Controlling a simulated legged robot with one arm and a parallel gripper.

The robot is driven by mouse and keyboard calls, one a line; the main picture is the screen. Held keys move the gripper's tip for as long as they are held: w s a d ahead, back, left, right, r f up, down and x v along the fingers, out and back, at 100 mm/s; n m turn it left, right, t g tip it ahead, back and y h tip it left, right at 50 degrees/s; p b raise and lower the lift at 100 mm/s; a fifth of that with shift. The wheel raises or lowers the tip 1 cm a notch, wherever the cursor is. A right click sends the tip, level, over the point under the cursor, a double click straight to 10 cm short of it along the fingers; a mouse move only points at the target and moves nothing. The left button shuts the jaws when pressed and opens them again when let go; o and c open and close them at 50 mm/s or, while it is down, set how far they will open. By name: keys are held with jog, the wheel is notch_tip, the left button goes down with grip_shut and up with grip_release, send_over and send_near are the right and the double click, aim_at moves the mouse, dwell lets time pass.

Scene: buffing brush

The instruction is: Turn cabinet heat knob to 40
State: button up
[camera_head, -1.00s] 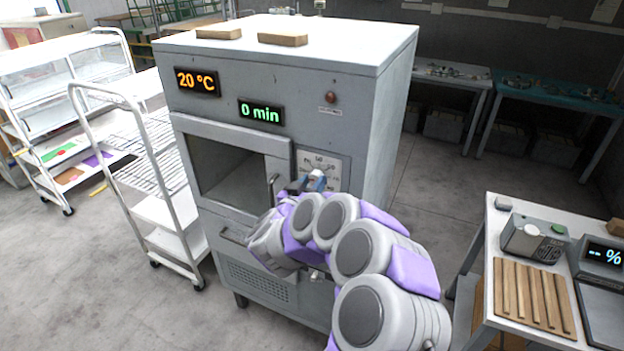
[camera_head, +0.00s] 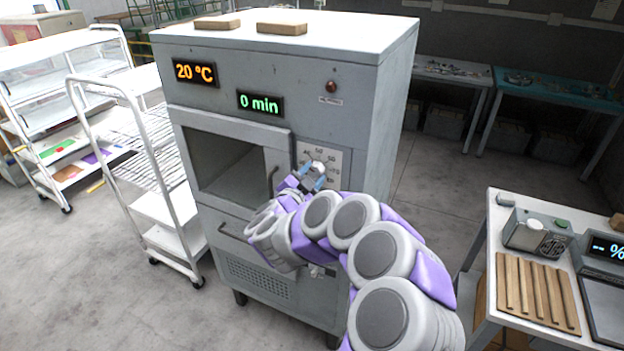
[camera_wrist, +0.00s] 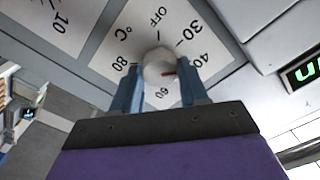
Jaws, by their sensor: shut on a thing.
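The grey cabinet (camera_head: 240,100) stands in the middle of the head view, with a heat display (camera_head: 195,72) reading 20 °C. Its white heat knob (camera_wrist: 157,66) shows in the wrist view on a dial plate (camera_wrist: 118,40) marked OFF, 30, 40, 60, 80 and °C. A red pointer on the knob points roughly right, toward the 40 side; its exact reading is hard to tell. My gripper (camera_wrist: 160,88) is shut on the knob, one blue finger on each side. The right finger covers part of the scale. The gripper (camera_head: 317,178) also shows at the dial in the head view.
A second dial plate (camera_wrist: 58,22) with a 10 on it lies beside the heat dial. A rack trolley (camera_head: 150,190) stands left; a bench (camera_head: 490,250) with devices stands right.

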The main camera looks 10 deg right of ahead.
jog(key=shift+f+m, duration=0.3)
jog(key=shift+m, duration=0.3)
jog(key=shift+b, duration=0.3)
jog(key=o, duration=0.9)
jog(key=shift+w+a, duration=0.1)
jog(key=shift+c, duration=0.2)
jog(key=shift+o, duration=1)
jog(key=shift+r, duration=0.15)
jog(key=p+v, duration=0.1)
jog(key=v, duration=1.6)
jog(key=shift+a, duration=0.2)
